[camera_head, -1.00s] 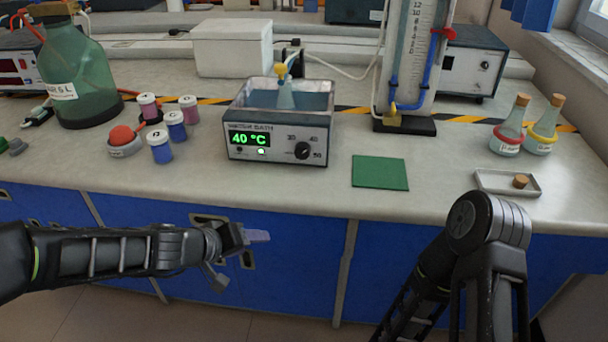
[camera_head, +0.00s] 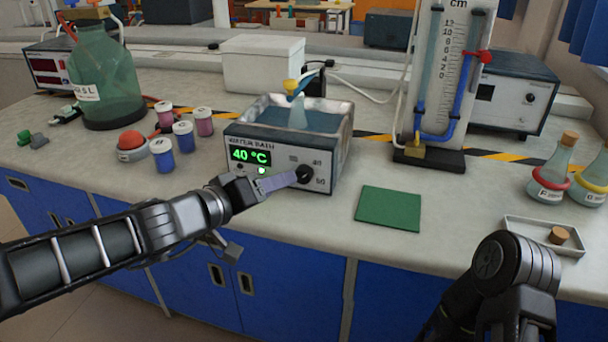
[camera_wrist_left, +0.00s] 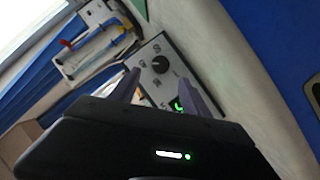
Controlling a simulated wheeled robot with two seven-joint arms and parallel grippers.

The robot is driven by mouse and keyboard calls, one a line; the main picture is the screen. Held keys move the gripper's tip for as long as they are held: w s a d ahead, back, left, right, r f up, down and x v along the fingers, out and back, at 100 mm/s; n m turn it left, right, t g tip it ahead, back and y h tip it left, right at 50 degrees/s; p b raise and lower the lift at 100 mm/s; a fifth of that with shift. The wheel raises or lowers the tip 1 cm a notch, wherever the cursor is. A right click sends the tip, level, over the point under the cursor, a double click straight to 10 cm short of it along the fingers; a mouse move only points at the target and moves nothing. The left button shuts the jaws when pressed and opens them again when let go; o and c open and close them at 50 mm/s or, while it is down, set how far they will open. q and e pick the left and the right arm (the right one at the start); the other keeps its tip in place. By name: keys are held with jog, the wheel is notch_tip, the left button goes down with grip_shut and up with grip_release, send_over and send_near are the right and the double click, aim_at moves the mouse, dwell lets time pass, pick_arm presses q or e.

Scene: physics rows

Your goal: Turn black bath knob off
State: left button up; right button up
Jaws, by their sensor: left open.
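The water bath (camera_head: 285,150) stands on the bench with a green 40 °C display and a lit white light on its front. Its round black knob (camera_head: 305,174) is at the right of the front panel, by printed numbers. My left gripper (camera_head: 290,179) is at the front panel, its fingertips just left of the knob in the head view. In the left wrist view the knob (camera_wrist_left: 159,64) shows ahead between the two spread fingers (camera_wrist_left: 160,85). I cannot tell whether the fingertips touch it. My right arm (camera_head: 505,285) is at the lower right; its gripper is not visible.
A green mat (camera_head: 388,208) lies right of the bath. Several small jars (camera_head: 183,136) and a red-topped button (camera_head: 132,141) are to the left. A tall gauge stand (camera_head: 440,80), flasks (camera_head: 550,175) and a tray (camera_head: 513,227) are to the right.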

aim_at(300, 176)
pick_arm(q)
jog(key=shift+s+a, duration=0.15)
jog(key=shift+b+x, duration=0.65)
jog(key=shift+x, duration=3.3)
jog(key=shift+c, duration=0.3)
grip_shut()
